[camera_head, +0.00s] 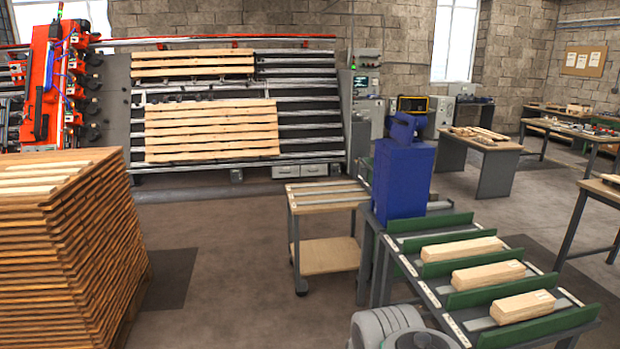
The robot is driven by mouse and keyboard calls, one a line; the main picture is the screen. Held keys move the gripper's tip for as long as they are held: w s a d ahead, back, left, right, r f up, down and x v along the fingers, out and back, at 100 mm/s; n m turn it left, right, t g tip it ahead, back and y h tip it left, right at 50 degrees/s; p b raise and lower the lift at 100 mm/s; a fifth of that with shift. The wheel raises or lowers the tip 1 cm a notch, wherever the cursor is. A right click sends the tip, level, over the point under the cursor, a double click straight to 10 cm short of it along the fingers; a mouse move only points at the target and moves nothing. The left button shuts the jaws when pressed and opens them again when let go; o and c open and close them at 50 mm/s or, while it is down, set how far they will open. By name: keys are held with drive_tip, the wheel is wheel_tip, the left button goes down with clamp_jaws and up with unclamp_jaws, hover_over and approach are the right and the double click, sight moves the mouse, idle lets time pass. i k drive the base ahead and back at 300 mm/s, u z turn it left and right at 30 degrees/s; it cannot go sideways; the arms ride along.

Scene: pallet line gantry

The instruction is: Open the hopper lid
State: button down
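A tall blue box (402,185), which looks like the hopper, stands at the far left end of the green-railed bench, right of centre. A smaller blue part (404,127) sits on its top and sticks up above it. I cannot tell from here whether this part is the lid, or whether the lid is open or shut. Grey rounded links of my own arm show at the bottom edge, well in front of the blue box. My gripper is not in view.
The bench has green rails (530,332) with wooden blocks (488,274) between them. A small wheeled cart (325,255) stands left of the blue box. A tall stack of planks (70,260) fills the left. Open floor (220,230) lies between stack and cart.

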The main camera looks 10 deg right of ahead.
sight(398, 127)
drive_tip(key=i, duration=4.25)
drive_tip(key=z, duration=0.8)
